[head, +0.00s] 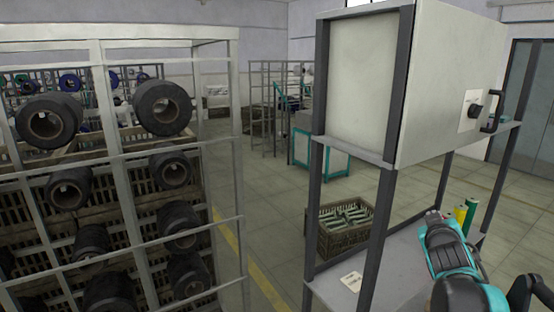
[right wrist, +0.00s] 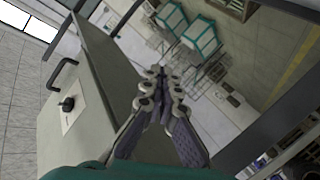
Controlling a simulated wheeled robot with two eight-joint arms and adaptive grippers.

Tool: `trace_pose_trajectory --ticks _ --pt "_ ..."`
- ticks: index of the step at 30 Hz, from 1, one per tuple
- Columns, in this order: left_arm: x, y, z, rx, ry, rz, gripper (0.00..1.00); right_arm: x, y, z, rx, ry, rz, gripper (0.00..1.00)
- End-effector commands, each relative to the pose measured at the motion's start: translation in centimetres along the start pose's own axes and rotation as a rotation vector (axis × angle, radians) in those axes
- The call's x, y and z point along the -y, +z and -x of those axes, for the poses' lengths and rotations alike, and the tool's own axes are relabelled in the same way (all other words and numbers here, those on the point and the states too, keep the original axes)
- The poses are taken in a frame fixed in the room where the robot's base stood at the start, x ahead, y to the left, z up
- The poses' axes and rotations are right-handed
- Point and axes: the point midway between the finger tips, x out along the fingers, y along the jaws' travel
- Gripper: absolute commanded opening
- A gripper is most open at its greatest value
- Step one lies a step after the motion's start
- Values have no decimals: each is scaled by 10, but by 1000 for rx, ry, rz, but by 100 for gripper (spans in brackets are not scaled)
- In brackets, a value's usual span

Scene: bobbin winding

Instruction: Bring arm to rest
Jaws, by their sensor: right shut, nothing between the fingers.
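My right arm (head: 457,265), teal and dark grey, comes in at the lower right of the head view, above the grey shelf of the cabinet stand. My left arm and gripper are not in view.
The cabinet (head: 440,85) stands on a dark frame over a shelf (head: 385,270) with a paper label. Yellow and green cones (head: 468,217) stand behind my arm. A crate (head: 345,228) sits behind the frame. A rack of black bobbins (head: 163,107) fills the left. The aisle between is clear.

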Motion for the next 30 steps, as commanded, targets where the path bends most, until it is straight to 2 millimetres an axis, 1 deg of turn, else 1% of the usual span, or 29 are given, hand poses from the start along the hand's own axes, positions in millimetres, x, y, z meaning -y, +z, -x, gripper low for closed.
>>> trace_pose_trajectory --ticks 1,2,3,5,6,8,9,11,12,15,18,21,24,30 --pt "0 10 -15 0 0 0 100 34 31 19 45 -43 -36 0" --pt "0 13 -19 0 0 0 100 49 46 30 75 -67 -58 0" --pt "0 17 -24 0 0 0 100 70 66 44 114 -101 -85 0" --pt "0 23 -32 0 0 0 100 101 96 66 174 -152 -121 0" --pt "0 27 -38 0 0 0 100 121 116 81 211 -188 -142 0" --pt "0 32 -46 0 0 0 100 151 146 104 269 -242 -170 0" --pt "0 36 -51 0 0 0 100 171 167 119 308 -279 -187 0" --pt "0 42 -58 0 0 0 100 199 198 142 364 -336 -208 0" --pt "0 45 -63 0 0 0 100 217 217 157 399 -372 -219 0" --pt "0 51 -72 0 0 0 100 254 259 190 479 -454 -238 0" --pt "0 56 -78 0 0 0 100 279 289 215 538 -516 -248 0" --pt "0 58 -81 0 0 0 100 294 306 231 574 -554 -252 0" --pt "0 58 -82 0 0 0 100 299 313 237 590 -570 -253 0" --pt "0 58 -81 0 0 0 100 299 312 238 592 -571 -253 0"
